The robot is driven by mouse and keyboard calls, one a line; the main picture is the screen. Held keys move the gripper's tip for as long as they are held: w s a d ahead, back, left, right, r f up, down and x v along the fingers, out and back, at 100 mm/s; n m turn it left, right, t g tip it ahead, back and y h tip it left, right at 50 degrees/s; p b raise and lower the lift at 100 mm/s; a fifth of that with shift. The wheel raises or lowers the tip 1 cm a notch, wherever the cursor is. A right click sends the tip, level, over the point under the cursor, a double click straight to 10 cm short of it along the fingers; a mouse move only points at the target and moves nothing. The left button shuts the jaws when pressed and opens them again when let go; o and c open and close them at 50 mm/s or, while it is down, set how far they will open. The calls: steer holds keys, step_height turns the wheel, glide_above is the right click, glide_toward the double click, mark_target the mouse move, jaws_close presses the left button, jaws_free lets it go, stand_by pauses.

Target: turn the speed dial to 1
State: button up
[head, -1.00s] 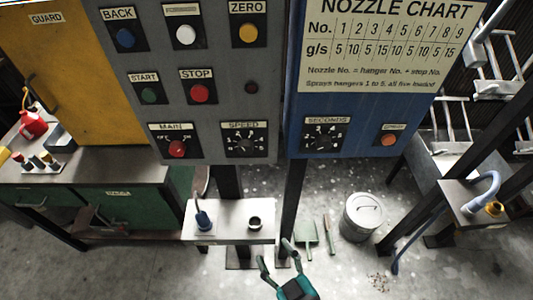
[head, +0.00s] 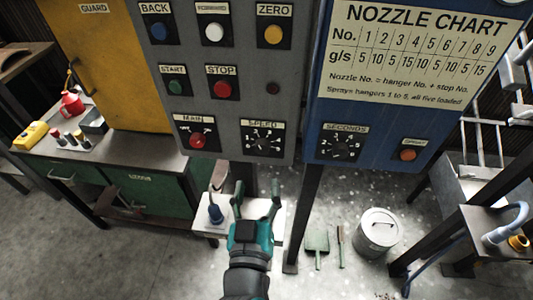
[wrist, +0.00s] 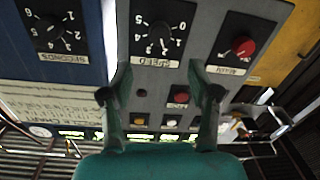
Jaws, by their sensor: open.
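The speed dial (head: 263,140) is a black knob on a black plate with white numbers, low on the grey panel, above a label in the wrist view and below one in the head view. The dial also shows upside down in the wrist view (wrist: 160,30); its pointer setting is too small to tell surely. My gripper (head: 257,197) is open and empty, below the dial in the head view. In the wrist view, my gripper's fingers (wrist: 160,75) stand apart, either side of the dial's column, with the dial beyond them. They do not appear to touch it.
The red main switch (head: 197,139) is left of the dial. The seconds dial (head: 344,148) is right, on the blue panel (head: 380,125). Red stop button (head: 222,89) is above. A small white shelf (head: 210,228) with a blue-handled item stands below.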

mark_target(262, 150)
steer(key=w, duration=0.9)
steer(key=shift+w+a, duration=0.1)
steer(key=shift+w, duration=0.3)
steer(key=c, duration=1.2)
